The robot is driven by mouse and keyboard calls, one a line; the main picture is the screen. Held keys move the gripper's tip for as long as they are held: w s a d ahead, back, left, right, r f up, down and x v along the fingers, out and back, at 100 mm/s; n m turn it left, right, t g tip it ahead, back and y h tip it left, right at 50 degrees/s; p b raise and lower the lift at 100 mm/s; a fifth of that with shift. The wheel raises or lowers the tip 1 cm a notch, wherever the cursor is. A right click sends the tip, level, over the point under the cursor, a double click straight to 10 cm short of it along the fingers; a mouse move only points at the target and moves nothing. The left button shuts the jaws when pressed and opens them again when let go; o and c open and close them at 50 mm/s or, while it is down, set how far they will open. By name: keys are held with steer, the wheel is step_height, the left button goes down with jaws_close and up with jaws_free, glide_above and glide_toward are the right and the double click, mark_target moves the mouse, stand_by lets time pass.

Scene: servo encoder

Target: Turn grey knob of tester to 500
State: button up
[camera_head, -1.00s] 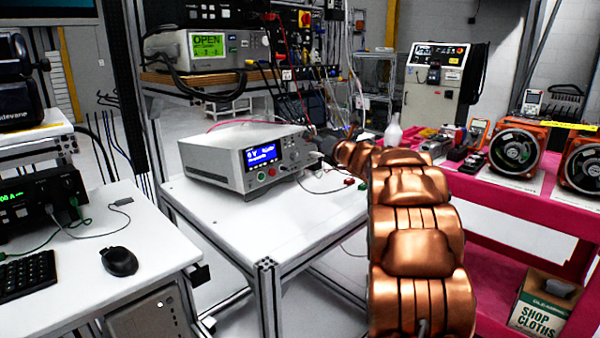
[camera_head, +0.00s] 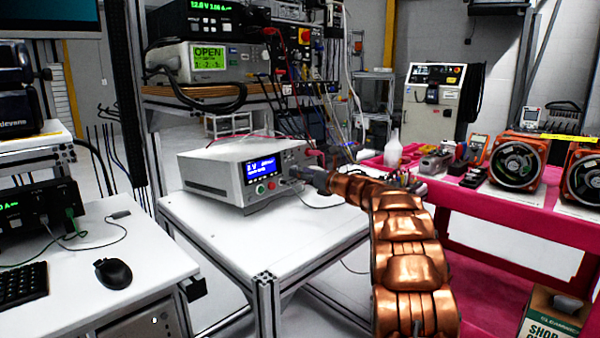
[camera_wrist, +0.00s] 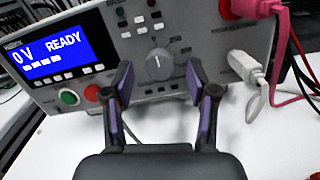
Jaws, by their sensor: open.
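The tester (camera_head: 236,172) is a light grey box on a white table, its front facing me. Its blue screen (camera_wrist: 50,52) reads 0 V READY in the wrist view. The grey knob (camera_wrist: 158,66) is round with a white pointer line, on the front panel right of the screen. In the head view my gripper (camera_head: 312,178) is at the tester's right front.
A green button (camera_wrist: 69,97) and a red button (camera_wrist: 92,93) sit left of the knob. A white plug (camera_wrist: 241,64) and a pink plug (camera_wrist: 255,8) with cables stick out at right. The white table (camera_head: 235,232) is clear in front.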

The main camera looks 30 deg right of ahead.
steer(key=shift+w+a+r, duration=0.1)
steer(key=shift+w+a, duration=0.1)
steer(key=shift+w, duration=0.35)
steer(key=shift+c, duration=0.2)
jaws_close()
